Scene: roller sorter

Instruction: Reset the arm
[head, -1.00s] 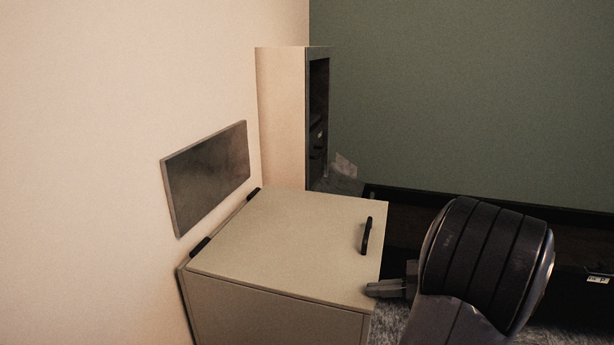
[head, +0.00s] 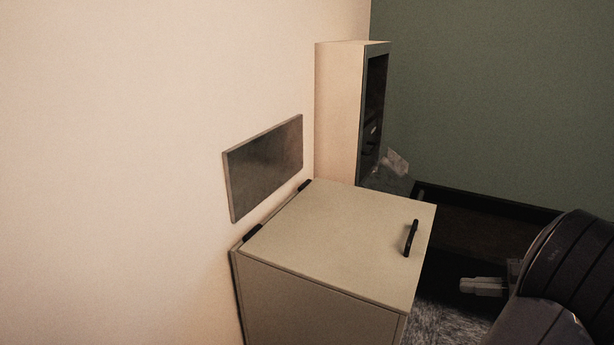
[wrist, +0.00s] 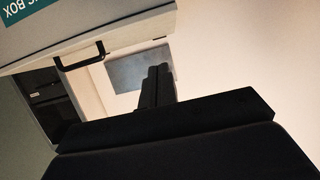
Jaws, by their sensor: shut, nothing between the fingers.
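My gripper (head: 483,286) is at the lower right of the head view, shut and empty. It is to the right of a closed beige box (head: 345,235) and apart from it. The box has a black handle (head: 411,238) on its lid and dark hinges on the wall side. In the wrist view my gripper (wrist: 157,84) points up from the centre, its fingers together. The box (wrist: 60,30) crosses the top left there, with its handle (wrist: 80,57) and a teal label (wrist: 28,10) partly cut off by the frame.
A tall beige cabinet (head: 338,110) with a dark open front stands behind the box. A grey panel (head: 263,168) hangs on the left wall. A dark low ledge (head: 490,205) runs along the green wall. Grey carpet (head: 445,325) shows beneath my gripper.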

